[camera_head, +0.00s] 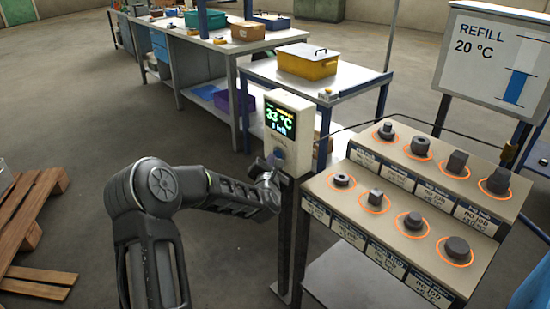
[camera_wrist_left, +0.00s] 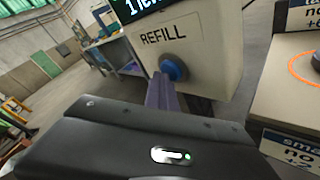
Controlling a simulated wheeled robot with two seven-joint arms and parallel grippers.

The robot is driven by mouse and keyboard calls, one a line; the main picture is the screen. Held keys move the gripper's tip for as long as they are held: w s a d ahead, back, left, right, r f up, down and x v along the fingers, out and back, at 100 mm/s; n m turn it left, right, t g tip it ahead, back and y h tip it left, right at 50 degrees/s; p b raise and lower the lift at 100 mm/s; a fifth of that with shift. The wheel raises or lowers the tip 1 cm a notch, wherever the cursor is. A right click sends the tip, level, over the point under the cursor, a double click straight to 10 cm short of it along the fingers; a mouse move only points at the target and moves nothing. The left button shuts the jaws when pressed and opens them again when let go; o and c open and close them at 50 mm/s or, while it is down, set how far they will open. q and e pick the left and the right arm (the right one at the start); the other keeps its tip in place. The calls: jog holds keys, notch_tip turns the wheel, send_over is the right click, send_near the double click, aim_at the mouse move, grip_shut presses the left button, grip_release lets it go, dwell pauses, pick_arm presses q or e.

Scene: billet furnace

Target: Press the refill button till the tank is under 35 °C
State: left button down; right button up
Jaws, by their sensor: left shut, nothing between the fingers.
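A cream control box (camera_head: 290,115) stands on a post, its dark screen (camera_head: 279,119) reading 33 °C. In the left wrist view the box (camera_wrist_left: 195,40) carries the word REFILL above a round blue button (camera_wrist_left: 174,67). My left gripper (camera_head: 268,170) is shut and empty, with its fingertips at the lower front of the box. In the left wrist view the fingers (camera_wrist_left: 161,92) end just below and beside the button; I cannot tell whether they touch it. The refill sign (camera_head: 492,55) reads 20 °C and has a blue bar. My right gripper is not in view.
A stepped rack (camera_head: 400,210) with several dark metal parts in orange rings stands right of the box. A yellow case (camera_head: 307,61) sits on a table behind it. Wooden pallets (camera_head: 35,210) lie at the left. Open floor lies between.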

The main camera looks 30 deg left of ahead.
pick_arm(q)
jog(key=shift+s+a+b, duration=0.25)
jog(key=shift+s+b, duration=0.25)
jog(key=shift+s, duration=0.4)
jog(key=shift+s, duration=0.1)
jog(key=s, duration=0.1)
jog(key=s+a+b, duration=0.1)
jog(key=s, duration=0.2)
jog(key=shift+s+a+b, duration=0.25)
jog(key=shift+s+b, duration=0.05)
jog(key=shift+b, duration=0.05)
dwell(0.8)
